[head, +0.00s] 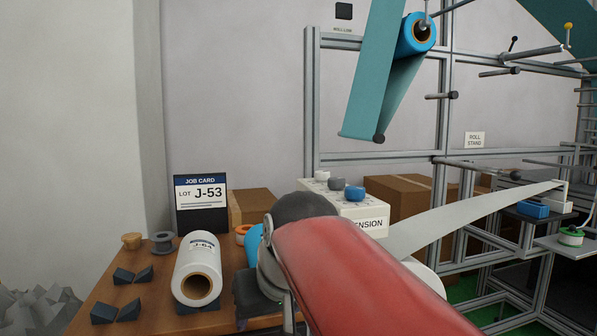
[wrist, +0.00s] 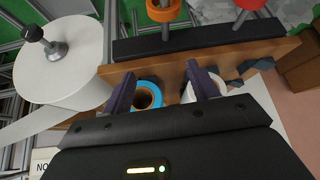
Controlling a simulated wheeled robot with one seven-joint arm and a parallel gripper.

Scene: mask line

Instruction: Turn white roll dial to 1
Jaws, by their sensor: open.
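The white dial (head: 322,175) is the leftmost of three knobs on the white tension box (head: 372,224) in the head view. A grey knob (head: 337,184) and a blue knob (head: 354,193) sit beside it. The numbers around the dials are too small to read. My red arm covers part of the box's lower left. My gripper (wrist: 162,88) is open in the wrist view, with nothing gripped. Its fingers point toward the wooden table, apart from the dials. I cannot make out the dials in the wrist view.
A blue roll (wrist: 148,95) shows between my fingers. The metal frame (head: 312,105) and pale web (head: 470,214) stand right of the table.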

